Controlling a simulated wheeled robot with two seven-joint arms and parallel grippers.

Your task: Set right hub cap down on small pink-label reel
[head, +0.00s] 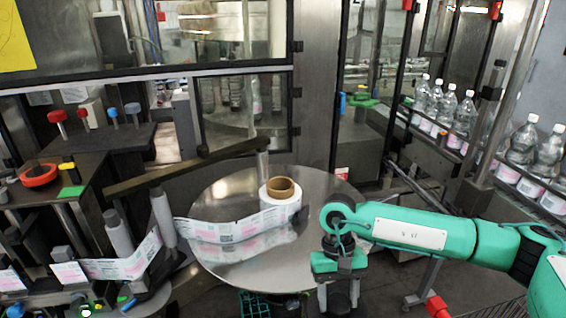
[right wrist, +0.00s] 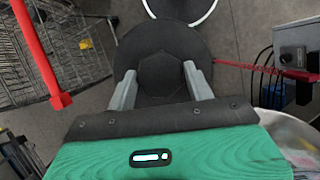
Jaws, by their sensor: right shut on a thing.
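The small pink-label reel (head: 281,211), a white roll with a brown cardboard core, stands on the round steel platter. Its label strip (head: 215,231) with pink patches runs off to the left. My right gripper (head: 340,298) is low in front of the platter, at its front right edge, apart from the reel. In the right wrist view its two grey fingers (right wrist: 162,88) are shut on the hexagonal grip of a dark round hub cap (right wrist: 163,42). The hub cap is hard to make out in the head view. My left gripper is not in view.
The steel platter (head: 240,271) has bare room around the reel. A dark bar (head: 185,168) crosses behind it, near a post. Bottles (head: 455,115) line a conveyor at the right. In the wrist view a wire cart (right wrist: 70,45) with a red handle stands at the left.

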